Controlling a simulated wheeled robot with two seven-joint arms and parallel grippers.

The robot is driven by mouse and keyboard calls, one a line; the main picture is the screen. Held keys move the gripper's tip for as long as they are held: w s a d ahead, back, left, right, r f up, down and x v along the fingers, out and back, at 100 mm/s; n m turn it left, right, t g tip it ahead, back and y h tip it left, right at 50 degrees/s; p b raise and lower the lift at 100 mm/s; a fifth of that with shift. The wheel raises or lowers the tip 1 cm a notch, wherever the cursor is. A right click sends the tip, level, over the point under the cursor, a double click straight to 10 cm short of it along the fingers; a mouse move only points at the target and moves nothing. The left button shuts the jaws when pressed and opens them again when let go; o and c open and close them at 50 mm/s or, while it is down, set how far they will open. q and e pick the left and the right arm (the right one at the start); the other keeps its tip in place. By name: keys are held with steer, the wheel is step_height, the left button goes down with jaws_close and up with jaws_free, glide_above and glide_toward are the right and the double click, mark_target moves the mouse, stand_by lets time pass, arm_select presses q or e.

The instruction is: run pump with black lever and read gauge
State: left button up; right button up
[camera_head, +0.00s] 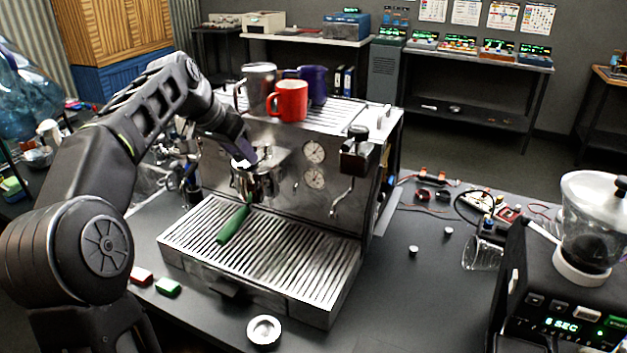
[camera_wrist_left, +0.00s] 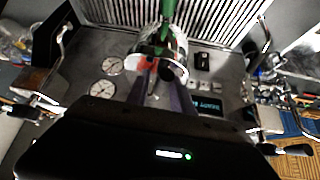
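The steel espresso machine (camera_head: 275,200) stands on the dark bench. Its two white round gauges, the upper one (camera_head: 314,152) and the lower one (camera_head: 314,177), are on the front panel; their needles are too small to read. They also show in the left wrist view (camera_wrist_left: 112,66). A green-handled portafilter (camera_head: 233,224) hangs at the brew group (camera_head: 262,165). My left gripper (camera_head: 243,158) is at the top of this group, left of the gauges. In the left wrist view its two dark fingers (camera_wrist_left: 157,88) straddle the group area. I cannot make out the black lever there.
Red (camera_head: 291,101), grey and blue mugs stand on the machine top. A grinder (camera_head: 560,290) is at the right. Loose wires and small parts lie right of the machine.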

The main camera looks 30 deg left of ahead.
arm_select(q)
steer(key=shift+d, duration=0.2)
steer(key=shift+d+n+y, duration=0.6)
steer(key=shift+n, duration=0.3)
